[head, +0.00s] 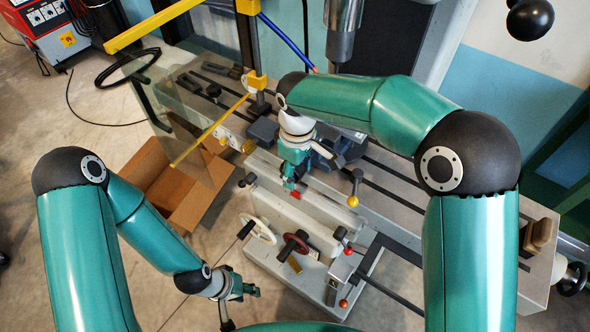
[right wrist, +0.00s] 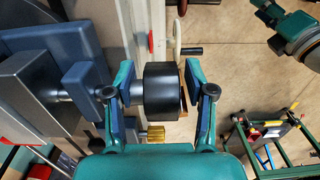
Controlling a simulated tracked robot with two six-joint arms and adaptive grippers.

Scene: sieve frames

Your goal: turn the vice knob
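The vice is dark blue; its jaw block (right wrist: 90,92) and shaft show on the left of the right wrist view. A black cylindrical knob (right wrist: 162,84) sits on the shaft's end. My right gripper (right wrist: 161,88) has its two fingers on either side of the knob, with a narrow gap visible at each side. In the head view the vice (head: 342,150) is partly behind my right gripper (head: 294,178), and the knob is hidden. My left gripper (head: 243,291) hangs low at the front left, away from the vice; its finger opening is unclear.
The slotted machine table (head: 385,190) carries the vice and clamps. A clear guard with yellow bars (head: 205,135) and a cardboard box (head: 190,195) stand left.

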